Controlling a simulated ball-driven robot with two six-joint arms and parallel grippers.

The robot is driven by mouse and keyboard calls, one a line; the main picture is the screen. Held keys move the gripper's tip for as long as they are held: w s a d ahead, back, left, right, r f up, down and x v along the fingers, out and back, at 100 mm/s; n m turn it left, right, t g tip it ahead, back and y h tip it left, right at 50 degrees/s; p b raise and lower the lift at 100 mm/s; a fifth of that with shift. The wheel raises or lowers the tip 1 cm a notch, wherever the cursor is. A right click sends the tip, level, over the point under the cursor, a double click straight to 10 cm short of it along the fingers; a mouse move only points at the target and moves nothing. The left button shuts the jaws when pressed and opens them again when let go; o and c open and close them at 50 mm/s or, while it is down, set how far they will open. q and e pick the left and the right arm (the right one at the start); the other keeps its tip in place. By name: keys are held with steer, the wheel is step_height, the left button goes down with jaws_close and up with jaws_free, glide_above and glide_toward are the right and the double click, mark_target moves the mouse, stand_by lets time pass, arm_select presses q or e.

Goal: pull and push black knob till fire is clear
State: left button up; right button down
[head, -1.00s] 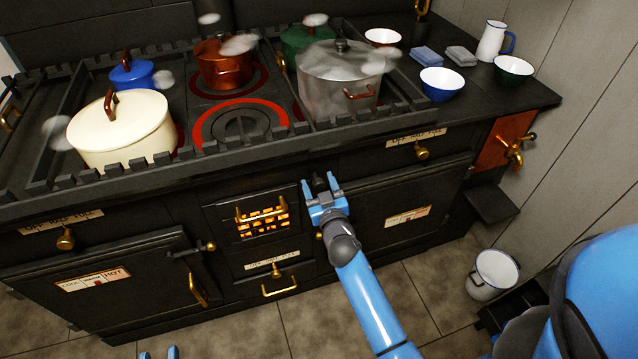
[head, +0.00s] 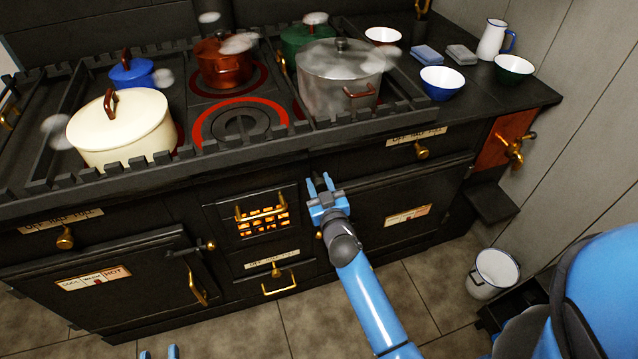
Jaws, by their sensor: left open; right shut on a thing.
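The black knob (head: 319,183) is on the front of the dark stove, right of the fire grate, and mostly hidden between fingers. My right gripper (head: 319,182) is shut on it. The fire grate (head: 262,223) glows orange and yellow behind bars in the middle of the stove front. My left gripper (head: 159,354) shows only its two blue fingertips at the bottom edge, apart and empty, well away from the stove.
Steaming pots stand on the stove top, among them a cream pot (head: 118,130) and a grey pot (head: 338,82). An oven door (head: 400,215) is right of the knob. A white bucket (head: 494,272) stands on the floor at right. Floor in front is clear.

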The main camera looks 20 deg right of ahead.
steer(key=s+b, duration=0.1)
steer(key=s, duration=0.4)
steer(key=shift+s+d+f, duration=0.1)
steer(key=shift+s+f, duration=0.05)
steer(key=shift+s, duration=0.5)
steer(key=c, duration=0.7)
jaws_free()
steer(key=b, duration=0.4)
glide_toward(322, 188)
steer(key=s, duration=0.6)
